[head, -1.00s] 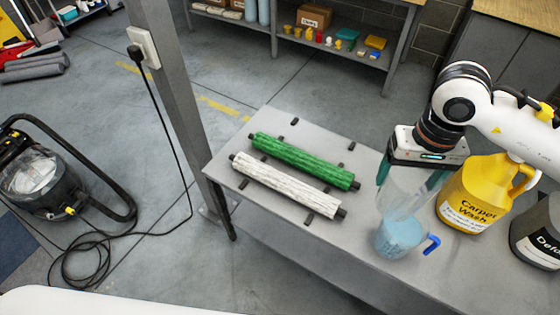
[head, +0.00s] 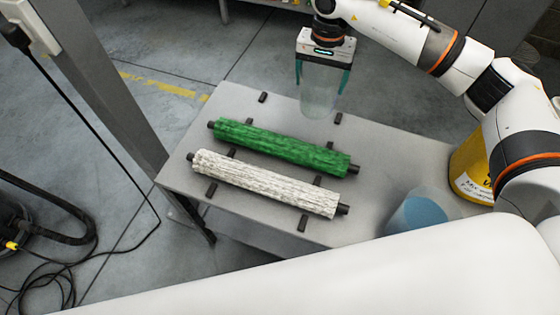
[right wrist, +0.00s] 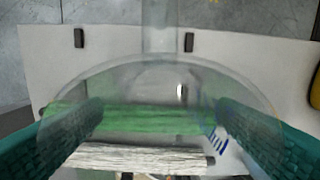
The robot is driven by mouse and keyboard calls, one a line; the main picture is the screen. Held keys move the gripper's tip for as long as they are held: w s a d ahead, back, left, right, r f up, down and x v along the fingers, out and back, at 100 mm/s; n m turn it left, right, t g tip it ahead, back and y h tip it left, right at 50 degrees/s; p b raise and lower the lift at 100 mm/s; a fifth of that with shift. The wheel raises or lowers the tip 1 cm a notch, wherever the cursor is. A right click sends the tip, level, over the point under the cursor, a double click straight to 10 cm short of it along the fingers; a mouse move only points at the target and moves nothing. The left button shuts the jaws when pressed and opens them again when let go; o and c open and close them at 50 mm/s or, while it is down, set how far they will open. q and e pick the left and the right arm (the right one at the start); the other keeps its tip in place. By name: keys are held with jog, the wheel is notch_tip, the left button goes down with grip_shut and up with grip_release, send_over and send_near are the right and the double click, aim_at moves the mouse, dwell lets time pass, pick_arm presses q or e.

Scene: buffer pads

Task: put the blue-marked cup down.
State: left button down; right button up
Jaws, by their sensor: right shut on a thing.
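A clear cup (head: 318,98) hangs in my right gripper (head: 322,78), near the table's far edge, beyond the green roller. The gripper is shut on the cup, one teal finger on each side. In the right wrist view, the see-through cup (right wrist: 160,75) fills the middle between the fingers, with blue marks (right wrist: 217,130) on its wall at the right. I cannot tell whether its base touches the grey table (head: 385,150). My left gripper is not in view.
A green roller (head: 280,146) and a white roller (head: 262,184) lie on dark supports. A container of blue liquid (head: 422,212) stands at right, partly hidden by my arm, near a yellow jug (head: 470,170). Several small black blocks, including one (head: 262,97), are at the far edge.

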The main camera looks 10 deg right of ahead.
jog(key=shift+m, duration=0.3)
jog(key=f, duration=0.5)
jog(key=w+f, duration=0.1)
jog(key=f, duration=0.1)
jog(key=shift+d+f, duration=0.15)
jog(key=shift+f, duration=0.25)
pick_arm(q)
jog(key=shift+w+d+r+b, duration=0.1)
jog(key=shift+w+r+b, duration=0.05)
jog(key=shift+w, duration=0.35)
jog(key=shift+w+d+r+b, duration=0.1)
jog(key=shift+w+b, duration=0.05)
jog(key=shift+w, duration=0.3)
pick_arm(e)
jog(key=shift+f, duration=1.9)
jog(key=shift+f, duration=0.1)
jog(key=o, duration=0.7)
jog(key=shift+c, duration=0.2)
jog(key=shift+o, duration=1.2)
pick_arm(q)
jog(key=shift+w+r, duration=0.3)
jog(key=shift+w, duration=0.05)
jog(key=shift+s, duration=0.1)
